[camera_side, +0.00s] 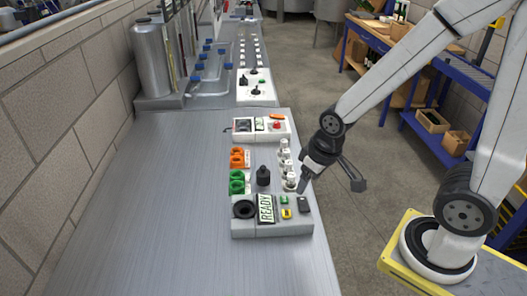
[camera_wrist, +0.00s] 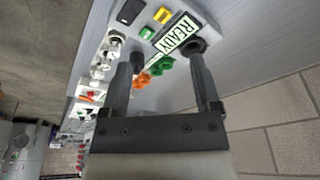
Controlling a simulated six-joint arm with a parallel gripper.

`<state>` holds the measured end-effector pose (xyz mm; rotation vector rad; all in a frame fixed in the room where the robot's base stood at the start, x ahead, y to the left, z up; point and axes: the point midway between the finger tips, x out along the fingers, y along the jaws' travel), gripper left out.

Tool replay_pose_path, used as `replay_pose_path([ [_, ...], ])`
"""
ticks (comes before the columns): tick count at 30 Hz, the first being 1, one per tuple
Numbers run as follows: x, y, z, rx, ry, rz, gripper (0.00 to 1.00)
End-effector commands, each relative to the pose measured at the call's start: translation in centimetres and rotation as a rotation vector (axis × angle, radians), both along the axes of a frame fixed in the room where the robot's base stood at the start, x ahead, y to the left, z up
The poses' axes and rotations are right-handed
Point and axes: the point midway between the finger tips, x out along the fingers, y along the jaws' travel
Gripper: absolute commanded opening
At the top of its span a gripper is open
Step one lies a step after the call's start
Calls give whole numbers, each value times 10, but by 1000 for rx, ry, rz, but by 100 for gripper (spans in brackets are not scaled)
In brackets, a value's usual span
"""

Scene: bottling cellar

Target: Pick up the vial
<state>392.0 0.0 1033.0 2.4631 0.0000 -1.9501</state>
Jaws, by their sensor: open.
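I cannot tell for sure which thing is the vial. A small dark bottle-shaped piece (camera_side: 263,176) stands upright in the middle of the bench fixtures in the side view. A row of small clear and white capped pieces (camera_side: 284,155) stands to its right. My gripper (camera_side: 303,186) is just right of this row, above the right edge of the bench. In the wrist view my gripper (camera_wrist: 160,60) has its two fingers well apart. Green and orange pieces show between and beyond the fingers, and I see nothing clasped.
A light panel with a READY display (camera_side: 266,208) and a black round knob (camera_side: 243,209) lies at the near end. Green rings (camera_side: 238,182) and orange rings (camera_side: 238,157) stand at left. Another panel (camera_side: 262,128) lies behind. The metal bench (camera_side: 165,200) is bare at left.

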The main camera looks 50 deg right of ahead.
Motion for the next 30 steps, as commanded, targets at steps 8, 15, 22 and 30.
replay_pose_path([
  [8, 9, -5, -2, 19, 13, -98, 80],
  [15, 35, -20, -8, 72, 47, -398, 80],
  [22, 65, -42, -19, 128, 86, -778, 80],
  [30, 96, -72, -38, 180, 121, -1231, 80],
])
